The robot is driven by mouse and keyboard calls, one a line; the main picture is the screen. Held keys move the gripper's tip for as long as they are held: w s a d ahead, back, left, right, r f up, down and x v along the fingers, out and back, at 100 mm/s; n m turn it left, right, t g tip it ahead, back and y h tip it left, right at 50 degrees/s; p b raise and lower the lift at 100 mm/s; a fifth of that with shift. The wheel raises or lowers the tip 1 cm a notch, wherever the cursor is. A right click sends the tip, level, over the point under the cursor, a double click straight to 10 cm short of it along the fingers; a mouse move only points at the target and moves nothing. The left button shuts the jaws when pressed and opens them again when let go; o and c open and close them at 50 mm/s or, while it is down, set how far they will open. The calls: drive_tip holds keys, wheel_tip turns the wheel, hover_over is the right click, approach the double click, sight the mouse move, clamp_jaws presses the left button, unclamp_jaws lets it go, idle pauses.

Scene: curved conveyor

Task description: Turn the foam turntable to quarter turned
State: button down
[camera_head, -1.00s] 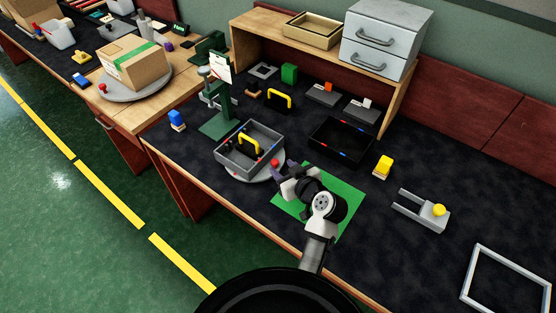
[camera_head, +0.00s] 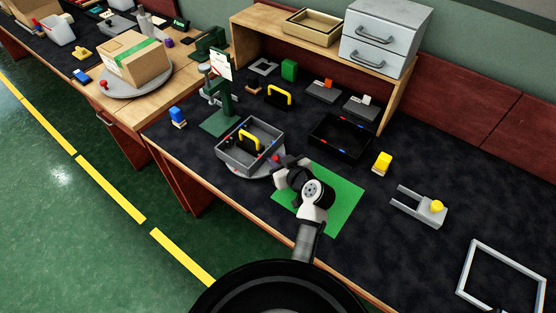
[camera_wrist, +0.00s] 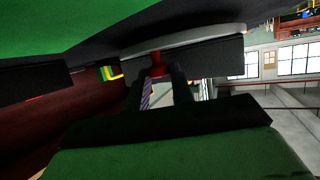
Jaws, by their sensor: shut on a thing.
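The turntable (camera_head: 262,174) is a round light grey disc on the dark bench, mostly hidden under a grey open tray (camera_head: 237,162). The tray holds a yellow-handled item (camera_head: 249,140). A red knob (camera_head: 275,158) stands at the disc's right side. My gripper (camera_head: 279,162) is at this knob, with its fingers close around it. In the wrist view, the red knob (camera_wrist: 157,68) sits between the two dark fingers of my gripper (camera_wrist: 160,78), below the pale rim of the turntable (camera_wrist: 185,41). The fingers hide part of the knob.
A green mat (camera_head: 339,194) lies under my wrist. A black tray (camera_head: 340,137) is behind it, and a green press stand (camera_head: 220,115) is behind the grey tray. Another turntable (camera_head: 124,90) with a cardboard box (camera_head: 135,60) stands far left.

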drive_tip(key=shift+w+d+f+n+g+y+b, duration=0.35)
drive_tip(key=shift+w+n+y+b, duration=0.2)
drive_tip(key=shift+b, duration=1.05)
drive_tip(key=shift+w+d+r+n+g+y+b, duration=0.15)
drive_tip(key=shift+w+n+g+y+b, duration=0.15)
drive_tip(key=shift+b, duration=0.2)
drive_tip(key=shift+w+d+f+n+g+y+b, duration=0.15)
drive_tip(key=shift+n+y+b, duration=0.1)
drive_tip(key=shift+n+b, duration=0.15)
drive_tip(key=shift+w+r+n+b, duration=0.1)
drive_tip(key=shift+r+n+b, duration=0.2)
drive_tip(key=shift+b, duration=0.1)
drive_tip(key=shift+g+y, duration=0.3)
drive_tip(key=c, duration=1.3)
unclamp_jaws()
drive_tip(key=shift+o, duration=0.2)
drive_tip(key=b+v, duration=0.3)
drive_tip(key=v, duration=1.1)
